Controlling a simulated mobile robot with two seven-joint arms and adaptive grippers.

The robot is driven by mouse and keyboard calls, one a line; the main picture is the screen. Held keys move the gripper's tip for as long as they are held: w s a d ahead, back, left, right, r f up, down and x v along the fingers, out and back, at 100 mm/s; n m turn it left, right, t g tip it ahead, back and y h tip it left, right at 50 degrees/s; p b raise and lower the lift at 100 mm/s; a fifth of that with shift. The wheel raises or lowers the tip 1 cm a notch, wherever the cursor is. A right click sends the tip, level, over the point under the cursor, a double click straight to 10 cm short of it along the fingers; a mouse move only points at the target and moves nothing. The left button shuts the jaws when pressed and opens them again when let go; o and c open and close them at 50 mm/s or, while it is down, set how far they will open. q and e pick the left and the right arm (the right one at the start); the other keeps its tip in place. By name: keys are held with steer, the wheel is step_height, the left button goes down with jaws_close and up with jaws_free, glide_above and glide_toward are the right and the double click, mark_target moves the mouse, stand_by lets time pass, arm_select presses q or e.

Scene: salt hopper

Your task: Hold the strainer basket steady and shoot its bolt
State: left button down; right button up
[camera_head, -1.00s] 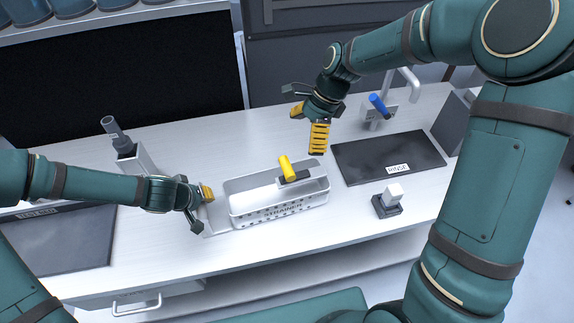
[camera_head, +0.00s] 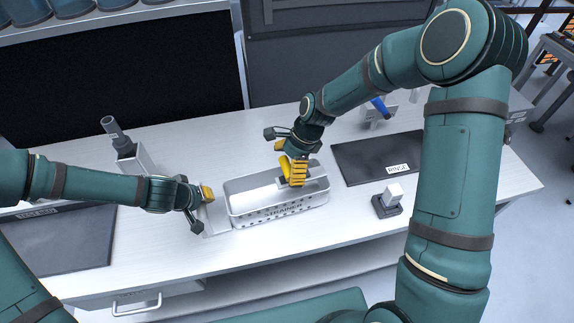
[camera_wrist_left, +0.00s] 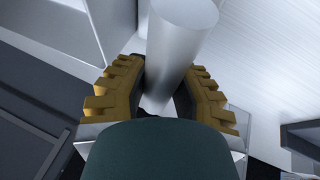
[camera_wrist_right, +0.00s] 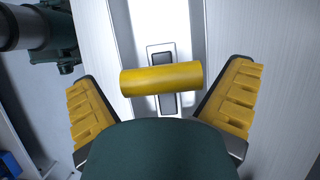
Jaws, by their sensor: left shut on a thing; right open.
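The grey strainer basket (camera_head: 262,208), labelled STRAINER and with holes along its front wall, sits on the white counter. My left gripper (camera_head: 207,193) is at its left end, shut on a pale round handle (camera_wrist_left: 182,40) that shows between the fingers in the left wrist view. The yellow bolt knob (camera_wrist_right: 160,79) is a short cylinder on a dark slotted plate (camera_wrist_right: 162,57) across the basket. My right gripper (camera_wrist_right: 163,100) is open, one finger on either side of the knob and apart from it. In the head view this gripper (camera_head: 293,172) partly hides the knob.
A black RINSE mat (camera_head: 375,157) lies right of the basket, with a small white block on a dark base (camera_head: 388,200) in front of it. A grey upright device (camera_head: 122,142) stands behind left. Another dark mat (camera_head: 60,240) lies at the left.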

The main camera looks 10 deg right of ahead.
mark_target(309, 172)
steer(key=c, duration=1.2)
arm_select(q)
steer(key=shift+a, duration=0.1)
arm_select(e)
steer(key=d, duration=0.6)
steer(key=shift+w+d, duration=0.3)
steer(key=shift+d, duration=0.1)
steer(key=o, duration=1.2)
steer(key=v, duration=1.2)
arm_select(q)
steer(key=c, duration=0.8)
jaws_free()
